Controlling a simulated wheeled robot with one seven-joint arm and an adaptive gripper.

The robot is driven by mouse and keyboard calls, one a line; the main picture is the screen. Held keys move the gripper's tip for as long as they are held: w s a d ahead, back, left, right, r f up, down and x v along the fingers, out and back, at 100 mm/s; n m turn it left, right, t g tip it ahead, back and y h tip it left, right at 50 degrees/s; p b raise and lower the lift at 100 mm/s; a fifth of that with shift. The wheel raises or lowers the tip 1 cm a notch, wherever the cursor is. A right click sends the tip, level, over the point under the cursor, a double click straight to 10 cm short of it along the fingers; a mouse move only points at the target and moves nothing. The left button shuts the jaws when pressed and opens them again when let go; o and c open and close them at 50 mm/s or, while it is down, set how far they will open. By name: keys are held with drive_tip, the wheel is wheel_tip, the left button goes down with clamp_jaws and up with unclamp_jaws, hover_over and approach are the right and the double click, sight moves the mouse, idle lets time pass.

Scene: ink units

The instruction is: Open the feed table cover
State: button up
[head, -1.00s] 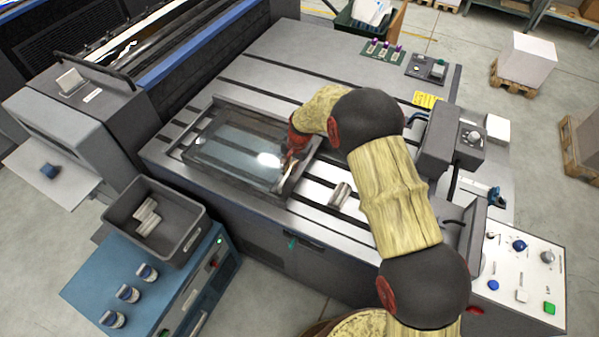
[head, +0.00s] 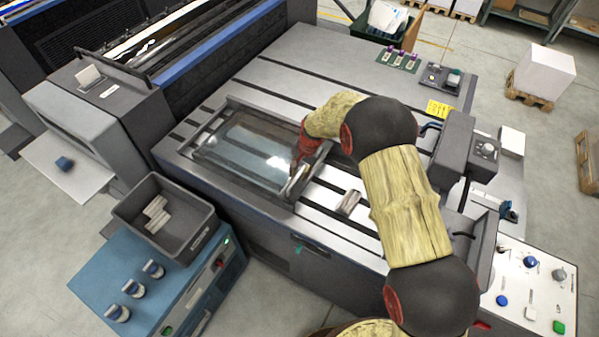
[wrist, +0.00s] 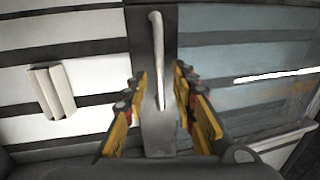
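The feed table cover (head: 245,150) is a clear pane in a dark frame, lying flat and closed over the slatted feed table (head: 340,230). It also shows at the right in the wrist view (wrist: 245,60). A pale bar handle (head: 294,181) stands on the frame's right side. In the wrist view the handle (wrist: 158,50) runs from the top middle down between the yellow-sided fingers. My gripper (wrist: 160,108) is open around the handle's near end, with a gap on both sides. In the head view my gripper (head: 298,172) is at the cover's right edge, and its fingers are partly hidden.
A small metal block (head: 348,203) lies on the slats right of the cover; it also shows in the wrist view (wrist: 51,91). A grey bin (head: 190,245) stands front left. A control panel (head: 530,285) is at the right.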

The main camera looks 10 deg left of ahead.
wheel_tip(320, 180, up, 12)
drive_tip(key=d, duration=0.2)
drive_tip(key=shift+s, duration=0.35)
drive_tip(key=shift+d+f, duration=0.1)
drive_tip(key=shift+f, duration=0.05)
drive_tip(key=s+d+f+n+g, duration=0.1)
drive_tip(key=s+d+f+n, duration=0.1)
drive_tip(key=s+d+n, duration=0.3)
drive_tip(key=s+d+r+t+b, duration=0.2)
drive_tip(key=s+d+r+b, duration=0.1)
drive_tip(key=s+d+r, duration=0.3)
drive_tip(key=s+d+r+m+t+h+b, duration=0.1)
drive_tip(key=s+d+r+b, duration=0.3)
drive_tip(key=s+d, duration=0.7)
drive_tip(key=s+d+r+t+h+b, duration=0.1)
drive_tip(key=s+d+r+t+b, duration=0.2)
drive_tip(key=s+d+r, duration=0.5)
drive_tip(key=shift+s+d+r, duration=0.2)
drive_tip(key=shift+s+r, duration=0.05)
drive_tip(key=shift+s, duration=1.55)
